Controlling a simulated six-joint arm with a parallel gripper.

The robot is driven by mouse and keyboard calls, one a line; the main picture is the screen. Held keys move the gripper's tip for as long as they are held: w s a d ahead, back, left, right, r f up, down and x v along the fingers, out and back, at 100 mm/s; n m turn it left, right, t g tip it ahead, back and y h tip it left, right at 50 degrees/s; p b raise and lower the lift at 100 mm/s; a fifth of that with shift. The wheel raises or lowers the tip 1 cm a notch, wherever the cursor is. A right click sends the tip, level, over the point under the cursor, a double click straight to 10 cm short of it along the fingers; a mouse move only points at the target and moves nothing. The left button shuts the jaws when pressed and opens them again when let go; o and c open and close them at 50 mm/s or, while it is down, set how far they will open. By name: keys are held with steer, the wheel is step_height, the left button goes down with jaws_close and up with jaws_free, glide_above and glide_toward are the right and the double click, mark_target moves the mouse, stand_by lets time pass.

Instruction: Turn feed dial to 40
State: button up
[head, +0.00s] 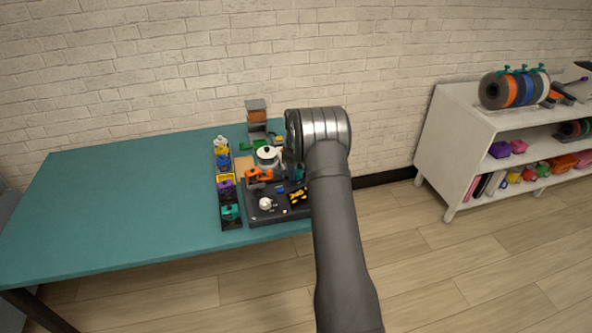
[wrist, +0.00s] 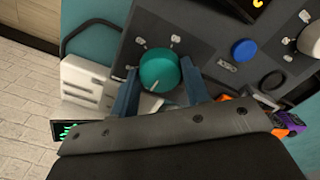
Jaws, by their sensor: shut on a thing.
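The feed dial (wrist: 158,68) is a round teal knob on a dark grey panel (wrist: 200,40) in the wrist view. A short pale pointer line shows on its lower edge, toward the lower left of that picture. Small pale marks stand on the panel around the dial, too small to read. My gripper (wrist: 160,76) has its two blue-grey fingers on either side of the dial and is shut on it. In the head view my arm covers the dial and the gripper.
A blue button (wrist: 244,49) and a pale knob (wrist: 312,40) sit on the panel near the dial. A white slotted block (wrist: 86,83) is close left of the fingers. The teal table (head: 110,210) is clear on its left. A white shelf (head: 470,125) stands right.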

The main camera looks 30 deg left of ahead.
steer(key=m, duration=0.6)
steer(key=shift+m, duration=0.3)
steer(key=m, duration=0.3)
steer(key=shift+m, duration=0.4)
steer(key=m, duration=0.3)
steer(key=shift+m, duration=0.3)
steer(key=m, duration=0.4)
steer(key=shift+m, duration=2.5)
steer(key=o, duration=1)
